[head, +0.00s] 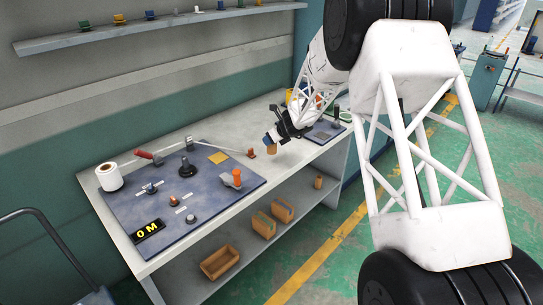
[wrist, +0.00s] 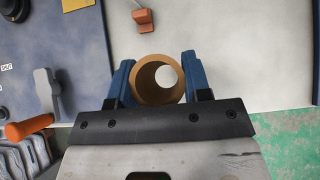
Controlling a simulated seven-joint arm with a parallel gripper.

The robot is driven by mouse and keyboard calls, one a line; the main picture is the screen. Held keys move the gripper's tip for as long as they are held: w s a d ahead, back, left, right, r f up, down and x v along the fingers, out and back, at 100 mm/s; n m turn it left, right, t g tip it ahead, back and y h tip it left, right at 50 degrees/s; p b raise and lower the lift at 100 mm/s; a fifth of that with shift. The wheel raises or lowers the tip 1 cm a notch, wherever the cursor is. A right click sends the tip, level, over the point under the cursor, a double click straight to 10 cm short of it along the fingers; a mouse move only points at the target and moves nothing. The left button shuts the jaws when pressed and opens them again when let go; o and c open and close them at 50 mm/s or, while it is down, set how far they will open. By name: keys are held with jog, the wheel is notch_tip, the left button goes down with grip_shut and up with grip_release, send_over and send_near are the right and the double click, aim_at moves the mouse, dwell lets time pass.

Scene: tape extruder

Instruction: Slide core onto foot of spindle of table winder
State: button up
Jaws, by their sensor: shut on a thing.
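The brown cardboard core (head: 272,149) is held by my gripper (head: 271,141) over the bare right part of the workbench. In the wrist view the core (wrist: 142,80) sits between the two blue fingers of my gripper (wrist: 157,68). I look down its open bore and see light tabletop through it. The winder is a blue-grey board (head: 215,200) at the left of the bench, with a display reading 0 M (head: 148,231). A dark upright post on a round base (head: 188,167), at the back of the board, looks like the spindle. The core is apart from it, to its right.
A white roll (head: 109,177) stands at the board's left end. An orange-handled part (head: 236,179) rises at its right. A small red-brown block (head: 251,153) lies on the bench; it also shows in the wrist view (wrist: 144,20). Boxes (head: 283,210) sit on the lower shelf.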

jog(key=s+a+r+n+g, duration=0.1)
jog(key=s+a+r+n, duration=0.1)
jog(key=a, duration=0.9)
jog(key=s+a+r+n+g+y, duration=0.1)
jog(key=a+r, duration=0.4)
jog(key=a, duration=0.7)
jog(key=s+a+r+n+g+y, duration=0.1)
jog(key=s+a+r+n+g, duration=0.1)
jog(key=a, duration=0.9)
notch_tip(320, 180, up, 2)
jog(key=s+n, duration=0.1)
jog(key=s, duration=0.1)
jog(key=shift+s+a, duration=0.35)
jog(key=shift+s, duration=0.05)
jog(key=shift+f, duration=0.15)
jog(key=shift+f, duration=2.6)
jog(key=shift+f, duration=2.65)
